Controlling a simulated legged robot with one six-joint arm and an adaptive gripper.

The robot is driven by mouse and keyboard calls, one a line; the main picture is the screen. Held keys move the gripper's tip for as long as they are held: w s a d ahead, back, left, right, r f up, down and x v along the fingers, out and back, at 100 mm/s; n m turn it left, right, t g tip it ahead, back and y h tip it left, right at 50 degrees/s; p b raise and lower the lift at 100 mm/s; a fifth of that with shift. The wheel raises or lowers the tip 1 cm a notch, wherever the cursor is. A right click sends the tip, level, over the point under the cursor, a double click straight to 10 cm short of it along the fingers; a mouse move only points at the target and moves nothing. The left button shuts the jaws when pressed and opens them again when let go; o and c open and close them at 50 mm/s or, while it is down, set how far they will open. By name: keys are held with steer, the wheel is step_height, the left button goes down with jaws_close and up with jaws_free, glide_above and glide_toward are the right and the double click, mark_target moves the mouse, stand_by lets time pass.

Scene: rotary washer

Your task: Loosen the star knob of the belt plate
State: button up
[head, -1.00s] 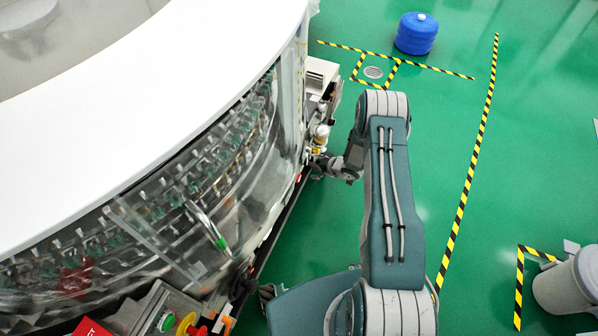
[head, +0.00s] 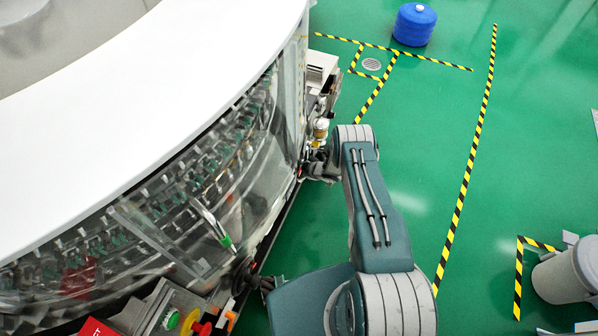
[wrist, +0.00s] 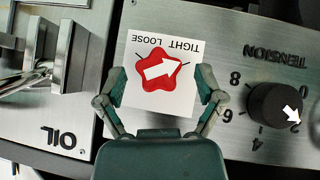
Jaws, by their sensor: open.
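The red star knob (wrist: 150,72) shows in the wrist view on a white label marked TIGHT and LOOSE, upside down in the picture. Its white arrow points to the upper right in the picture, toward the TIGHT side. The label sits on the grey metal belt plate (wrist: 215,40). My gripper (wrist: 161,90) is open, with one finger on each side of the knob and a visible gap to it on both sides. In the head view my gripper is at the machine's side, small and partly hidden by my arm, and the knob cannot be made out.
A black TENSION dial (wrist: 275,104) with a white arrow is right of the knob. A metal OIL panel (wrist: 60,100) with slots is on the left. The round washer (head: 150,120) fills the left of the head view. Green floor (head: 440,110) is open on the right.

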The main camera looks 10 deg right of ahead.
steer(key=shift+w+f, duration=0.2)
steer(key=shift+f, duration=0.05)
steer(key=c, duration=1.1)
steer(key=shift+c, duration=0.2)
